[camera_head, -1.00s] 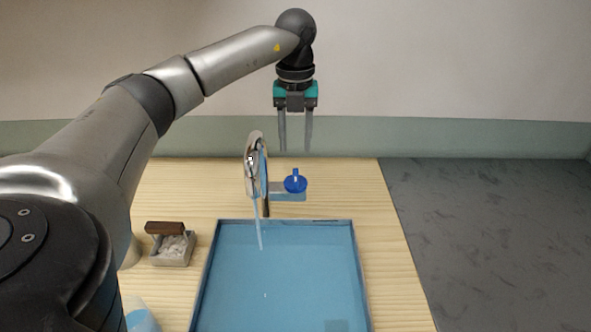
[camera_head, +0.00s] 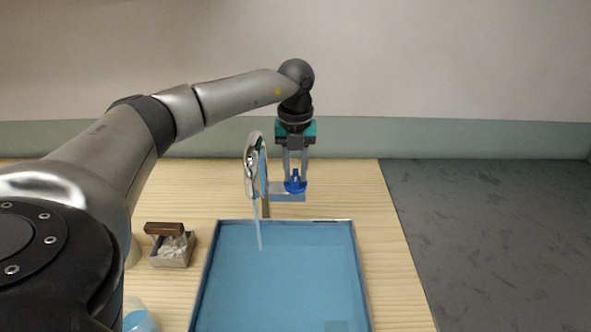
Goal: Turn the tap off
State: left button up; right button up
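The tap (camera_head: 255,165) has a curved silver spout at the back of the table, with a blue knob (camera_head: 295,186) on a short arm to its right. A thin stream of water (camera_head: 259,230) runs from the spout into the blue basin (camera_head: 357,262). My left gripper (camera_head: 295,178) points straight down over the knob. Its two fingers stand apart, one on each side of the knob's raised blue handle. I cannot tell whether they touch it. My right gripper is not in view.
A small box (camera_head: 172,258) with white pieces and a brown block (camera_head: 164,228) stands left of the basin. A glass with blue liquid (camera_head: 140,320) is at the bottom left. The wooden table (camera_head: 395,270) is bare right of the basin.

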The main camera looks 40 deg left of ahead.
pick_arm(q)
grip_shut()
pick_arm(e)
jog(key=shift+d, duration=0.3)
pick_arm(q)
jog(key=shift+m, duration=0.3)
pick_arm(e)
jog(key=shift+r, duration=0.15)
pick_arm(q)
jog(key=m+p, duration=0.1)
jog(key=m, duration=0.1)
jog(key=shift+r+m, duration=0.1)
jog(key=shift+m, duration=0.2)
jog(key=m+p, duration=0.1)
jog(key=m, duration=0.8)
jog(key=shift+m+p, duration=0.35)
jog(key=shift+m, duration=0.05)
jog(key=m, duration=0.4)
jog(key=shift+m, duration=0.4)
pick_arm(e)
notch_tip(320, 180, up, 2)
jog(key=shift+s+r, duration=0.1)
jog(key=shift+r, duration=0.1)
